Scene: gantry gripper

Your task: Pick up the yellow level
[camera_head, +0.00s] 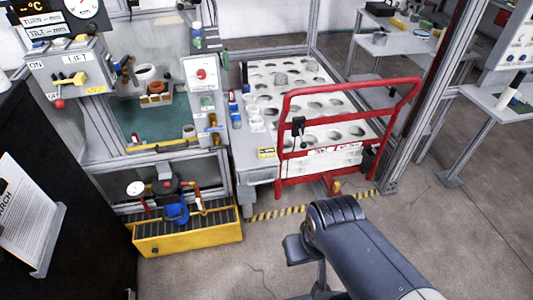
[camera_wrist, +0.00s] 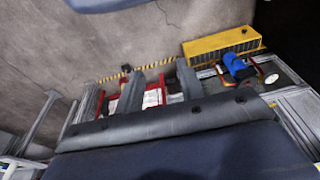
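No yellow spirit level can be made out for certain in either view. A yellow lever-like piece (camera_head: 72,79) sits on the grey LIFT control panel (camera_head: 75,58) at the upper left of the head view; I cannot tell whether it is the yellow level. My gripper (camera_wrist: 160,90) shows in the wrist view with its two grey fingers apart and nothing visible between them. In the head view my arm reaches in from the lower right, over the floor and well away from the panel. The fingertips are not clear there.
A yellow grated tray (camera_head: 188,236) with a blue-and-red valve assembly (camera_head: 177,205) stands low on the left. A red tubular gate (camera_head: 345,108) fronts a white perforated bed (camera_head: 300,85). A black cabinet (camera_head: 70,200) is at far left. Grey floor (camera_head: 440,240) is open at right.

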